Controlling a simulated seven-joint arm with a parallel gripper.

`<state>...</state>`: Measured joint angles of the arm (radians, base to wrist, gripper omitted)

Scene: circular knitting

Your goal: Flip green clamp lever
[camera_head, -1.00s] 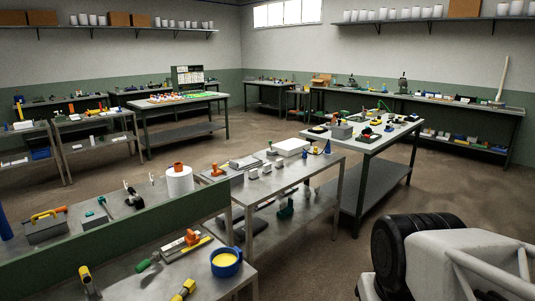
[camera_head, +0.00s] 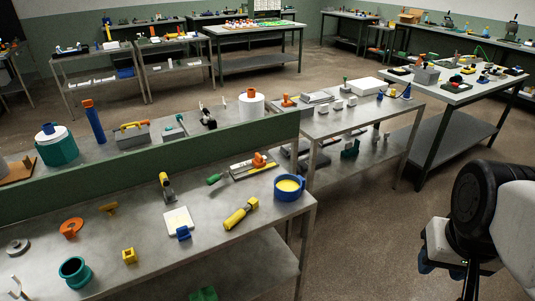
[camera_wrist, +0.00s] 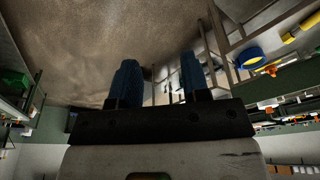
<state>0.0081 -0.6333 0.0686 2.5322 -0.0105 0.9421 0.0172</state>
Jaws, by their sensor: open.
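My gripper (camera_wrist: 158,82) shows in the wrist view with its two blue fingers apart and nothing between them. In the head view my arm is at the lower right, clear of the benches, and the fingers there are mostly hidden. A green handle (camera_head: 215,179) lies on the front bench at the left end of a grey piece with an orange block (camera_head: 260,161). I cannot tell whether this handle is the green clamp lever or a hand tool. No other clearly recognisable green clamp lever shows; things on the far benches are too small to tell.
The front bench (camera_head: 130,240) holds a blue cup with yellow contents (camera_head: 289,187), a yellow tool (camera_head: 240,214), a teal ring (camera_head: 75,271) and an orange ring (camera_head: 71,228). A low green panel (camera_head: 150,165) stands behind them. Open floor (camera_head: 380,240) lies between bench and arm.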

